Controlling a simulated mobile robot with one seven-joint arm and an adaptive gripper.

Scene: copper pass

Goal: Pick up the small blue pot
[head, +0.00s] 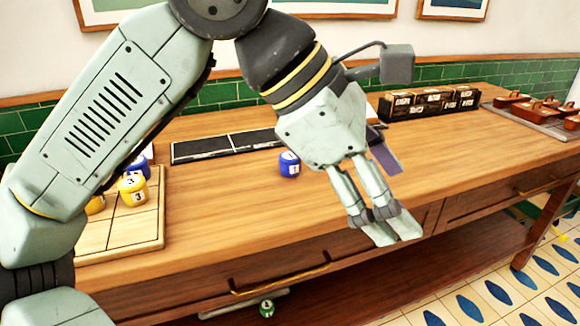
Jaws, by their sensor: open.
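A small blue pot (289,164) with a white label stands upright on the wooden counter, just left of my gripper's palm. Another blue pot (138,166) is on the wooden tray at the left, partly hidden by my arm. My gripper (392,238) is open and empty. It points down and to the right over the counter's front edge, and it is apart from the blue pot.
Yellow pots (133,190) sit on the divided wooden tray (135,240). A dark flat panel (230,146) lies behind the blue pot. Dark boxes (430,103) and brown lidded blocks (540,110) stand at the right. A green pot (267,308) is below the counter.

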